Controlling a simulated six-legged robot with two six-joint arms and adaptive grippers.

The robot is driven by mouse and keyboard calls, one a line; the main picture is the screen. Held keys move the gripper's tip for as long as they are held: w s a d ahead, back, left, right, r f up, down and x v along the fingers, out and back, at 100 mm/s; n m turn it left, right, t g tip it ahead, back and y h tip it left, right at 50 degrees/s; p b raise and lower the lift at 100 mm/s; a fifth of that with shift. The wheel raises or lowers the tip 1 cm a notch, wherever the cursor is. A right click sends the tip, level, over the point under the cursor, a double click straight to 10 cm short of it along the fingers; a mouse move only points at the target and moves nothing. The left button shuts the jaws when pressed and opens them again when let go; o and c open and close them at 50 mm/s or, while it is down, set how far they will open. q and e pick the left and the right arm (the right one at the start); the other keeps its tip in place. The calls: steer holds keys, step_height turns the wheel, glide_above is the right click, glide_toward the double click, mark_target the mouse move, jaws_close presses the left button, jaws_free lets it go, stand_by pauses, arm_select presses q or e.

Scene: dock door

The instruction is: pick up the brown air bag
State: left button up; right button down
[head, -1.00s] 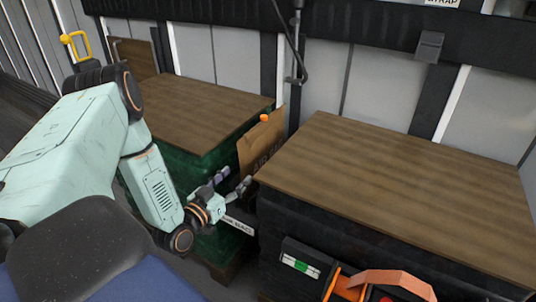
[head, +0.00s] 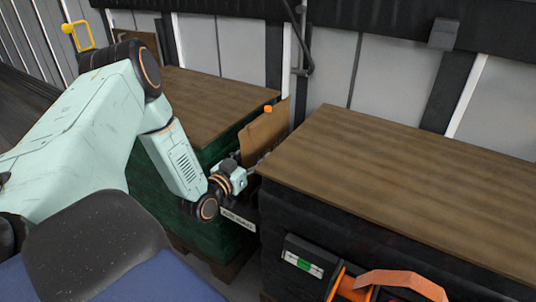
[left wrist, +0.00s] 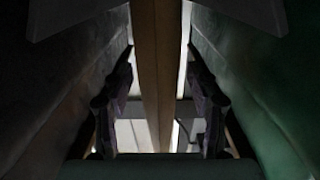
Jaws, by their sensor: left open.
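The brown air bag (head: 265,134) stands upright in the narrow gap between the green-wrapped load and the dark-wrapped load, with an orange valve (head: 268,108) at its top. My left gripper (head: 254,168) is low at the bag's near edge, in the gap. In the left wrist view the bag (left wrist: 153,70) shows edge-on as a brown upright strip. The fingers of the left gripper (left wrist: 160,62) stand apart, one on each side of it, with space between them and the bag. The bag's lower part is hidden. My right gripper is not in view.
The wood-topped green load (head: 185,98) is left and the wood-topped dark load (head: 400,180) right; their walls lie close around the gripper. A white label (head: 238,219) sits below the gripper. An orange-and-black item (head: 395,285) is at the bottom right.

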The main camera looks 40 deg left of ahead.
arm_select(q)
steer(key=shift+w, duration=0.45)
steer(key=shift+s+r, duration=0.1)
steer(key=shift+r, duration=0.05)
steer(key=shift+c, duration=1.4)
jaws_close()
